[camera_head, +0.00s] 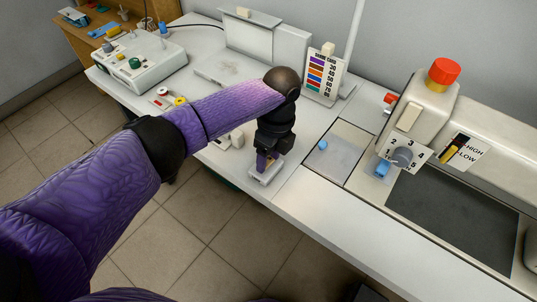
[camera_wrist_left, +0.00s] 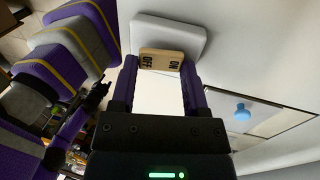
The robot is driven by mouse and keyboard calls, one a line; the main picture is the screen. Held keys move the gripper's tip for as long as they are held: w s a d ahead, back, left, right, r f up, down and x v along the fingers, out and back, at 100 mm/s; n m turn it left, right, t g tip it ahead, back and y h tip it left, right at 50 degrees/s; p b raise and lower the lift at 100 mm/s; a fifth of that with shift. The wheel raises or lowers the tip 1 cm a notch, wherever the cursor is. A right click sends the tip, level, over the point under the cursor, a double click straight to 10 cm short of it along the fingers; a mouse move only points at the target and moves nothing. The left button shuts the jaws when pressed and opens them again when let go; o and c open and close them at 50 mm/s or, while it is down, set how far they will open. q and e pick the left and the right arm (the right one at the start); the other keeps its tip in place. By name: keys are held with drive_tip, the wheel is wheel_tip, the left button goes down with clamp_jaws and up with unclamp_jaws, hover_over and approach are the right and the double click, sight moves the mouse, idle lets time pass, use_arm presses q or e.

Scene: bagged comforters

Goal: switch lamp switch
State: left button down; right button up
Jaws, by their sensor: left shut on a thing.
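The lamp switch (camera_head: 266,179) is a pale grey box near the front edge of the white workbench, partly hidden under my left gripper (camera_head: 268,161). In the left wrist view its beige rocker (camera_wrist_left: 161,60), marked OFF and ON, sits on a pale rounded base (camera_wrist_left: 170,36). The two purple fingers of my left gripper (camera_wrist_left: 160,75) lie on either side of the rocker, shut on the switch. I cannot tell which side of the rocker is pressed in. My right gripper is not in view.
A grey machine with a red button (camera_head: 443,72) and a numbered dial (camera_head: 402,157) stands at right. A colour-striped card (camera_head: 322,77) stands behind the gripper. A control box (camera_head: 137,62) is at back left. The bench front right of the switch is clear.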

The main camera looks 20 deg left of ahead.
use_arm(q)
drive_tip(key=shift+c, duration=2)
unclamp_jaws()
drive_tip(key=o, duration=0.3)
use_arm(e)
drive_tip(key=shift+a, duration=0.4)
use_arm(q)
drive_tip(key=p+v, duration=0.3)
drive_tip(key=v, duration=0.7)
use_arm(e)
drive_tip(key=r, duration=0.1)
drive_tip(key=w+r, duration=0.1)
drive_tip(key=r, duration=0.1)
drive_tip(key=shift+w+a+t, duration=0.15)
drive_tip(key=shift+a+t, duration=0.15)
use_arm(q)
drive_tip(key=shift+f, duration=0.1)
